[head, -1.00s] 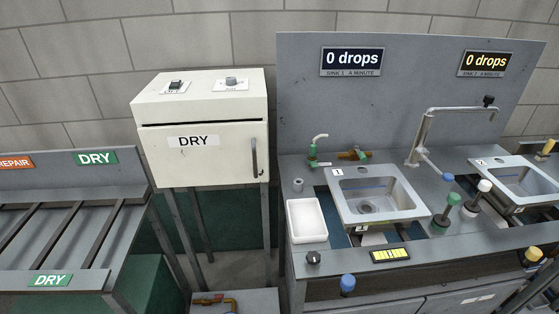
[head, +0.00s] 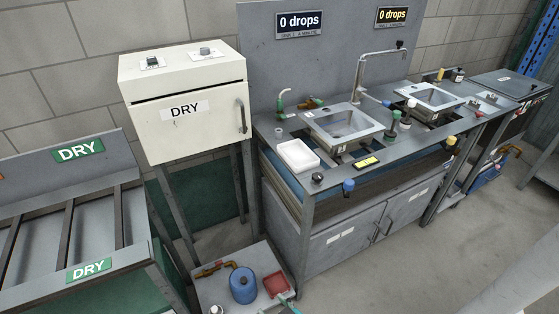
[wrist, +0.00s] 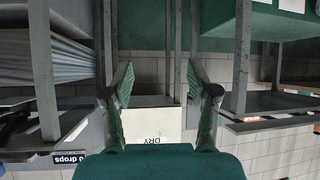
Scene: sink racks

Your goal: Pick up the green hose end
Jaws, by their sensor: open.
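A small green upright piece with a curved pale tip (head: 281,102) stands at the back left of the sink counter in the head view. It may be the green hose end, but it is too small to tell for sure. The wrist view is upside down, and I make out no hose end there.
The counter holds two sinks (head: 343,124), a white tray (head: 298,156) and several knobs and brushes. A cream DRY cabinet (head: 187,114) stands left of it. A low bench (head: 222,287) carries a blue canister (head: 243,285) and red tray.

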